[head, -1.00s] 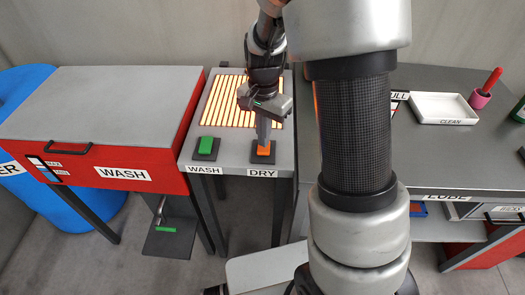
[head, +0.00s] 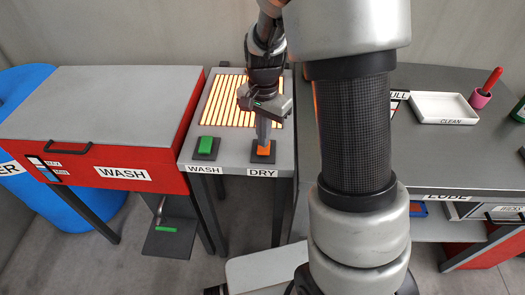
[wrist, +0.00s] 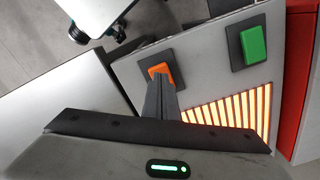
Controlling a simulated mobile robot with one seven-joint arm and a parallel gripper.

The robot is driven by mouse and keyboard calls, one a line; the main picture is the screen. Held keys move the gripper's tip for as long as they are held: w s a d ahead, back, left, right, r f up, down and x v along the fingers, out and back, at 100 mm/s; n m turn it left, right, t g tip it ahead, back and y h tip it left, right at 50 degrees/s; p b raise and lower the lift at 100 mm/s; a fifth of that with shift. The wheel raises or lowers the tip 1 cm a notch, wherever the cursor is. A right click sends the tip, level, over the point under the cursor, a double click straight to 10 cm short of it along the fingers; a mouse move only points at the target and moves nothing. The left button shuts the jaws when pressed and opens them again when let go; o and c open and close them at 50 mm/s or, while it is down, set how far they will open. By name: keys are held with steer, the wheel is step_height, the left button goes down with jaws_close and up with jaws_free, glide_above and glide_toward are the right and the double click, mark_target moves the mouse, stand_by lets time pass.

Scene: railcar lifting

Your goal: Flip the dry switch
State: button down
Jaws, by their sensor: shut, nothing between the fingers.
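The dry switch (head: 263,151) is an orange rocker on a dark square plate, above the DRY label on the grey panel. It also shows in the wrist view (wrist: 160,70). My gripper (head: 263,139) points down with its fingers closed together and empty. The fingertips are at the orange rocker and appear to touch it, covering part of it. In the wrist view the closed fingers (wrist: 158,86) end at the rocker's near edge. The heater strips (head: 228,103) behind the switch glow orange-white.
The green wash switch (head: 206,146) is just left of the dry switch. The red WASH box (head: 95,180) with a grey lid stands at the left. A dark table (head: 450,155) with a white CLEAN tray (head: 443,108) is at the right.

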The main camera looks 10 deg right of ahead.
steer(key=shift+f+b, duration=0.7)
steer(key=shift+f, duration=0.35)
stand_by(0.4)
step_height(320, 180, up, 7)
steer(key=p, duration=0.5)
steer(key=shift+p, duration=0.4)
steer(key=shift+r, duration=0.1)
step_height(320, 180, up, 8)
steer(key=n+t+p, duration=0.1)
steer(key=n, duration=0.1)
glide_above(264, 160)
steer(key=s+r+n+t+p, duration=0.3)
steer(key=s+r+n, duration=0.4)
steer(key=s+r, duration=0.9)
steer(key=shift+d+r+n+t+p, duration=0.2)
steer(key=shift+n+t+p, duration=0.15)
steer(key=shift+t, duration=0.45)
